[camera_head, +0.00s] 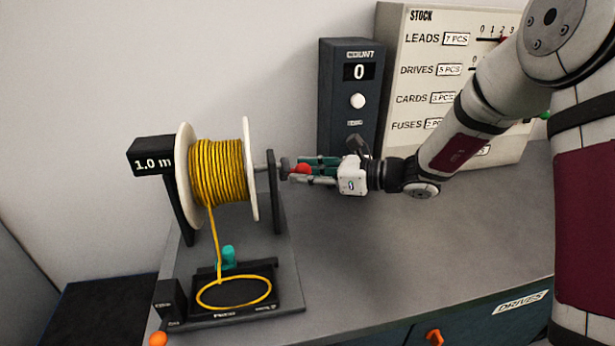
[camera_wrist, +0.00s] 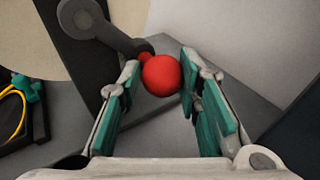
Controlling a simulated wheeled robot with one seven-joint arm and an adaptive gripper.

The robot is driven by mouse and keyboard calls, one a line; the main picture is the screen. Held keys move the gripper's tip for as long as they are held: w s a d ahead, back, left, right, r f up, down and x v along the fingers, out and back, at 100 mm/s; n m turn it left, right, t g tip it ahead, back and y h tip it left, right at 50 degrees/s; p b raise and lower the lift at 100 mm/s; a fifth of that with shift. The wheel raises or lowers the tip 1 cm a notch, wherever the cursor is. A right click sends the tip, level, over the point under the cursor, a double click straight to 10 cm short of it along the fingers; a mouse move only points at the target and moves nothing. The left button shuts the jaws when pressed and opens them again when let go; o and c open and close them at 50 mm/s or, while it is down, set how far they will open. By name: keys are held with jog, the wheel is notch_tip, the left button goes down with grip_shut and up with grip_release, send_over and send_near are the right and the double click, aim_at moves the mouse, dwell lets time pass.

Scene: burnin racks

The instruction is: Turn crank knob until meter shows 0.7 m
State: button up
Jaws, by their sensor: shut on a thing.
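The meter (camera_head: 153,162) at the left of the reel reads 1.0 m. The spool (camera_head: 217,172) carries yellow cable between two pale flanges on a dark stand. A strand runs down to a yellow loop (camera_head: 233,292) on the black base. The crank's red knob (camera_head: 300,169) is on the right side of the reel; in the wrist view it is a red ball (camera_wrist: 161,75) at the end of a grey crank arm (camera_wrist: 103,27). My gripper (camera_head: 304,171) reaches in from the right and is shut on the knob. The knob sits between its teal-padded fingertips (camera_wrist: 162,80).
A dark counter box (camera_head: 350,100) reading 0 stands behind my gripper. A pale STOCK board (camera_head: 425,70) stands behind my arm. A teal part (camera_head: 228,257) sits on the reel base. The bench right of the reel is clear.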

jog(key=shift+r, duration=0.1)
jog(key=shift+w+a+r+p, duration=0.2)
jog(key=shift+w+r, duration=0.15)
jog(key=shift+r, duration=0.2)
jog(key=shift+w+a+r+p, duration=0.1)
jog(key=shift+w+r+p, duration=0.05)
jog(key=shift+w+r, duration=0.3)
jog(key=shift+s, duration=0.1)
jog(key=shift+r+p, duration=0.65)
jog(key=shift+r, duration=0.65)
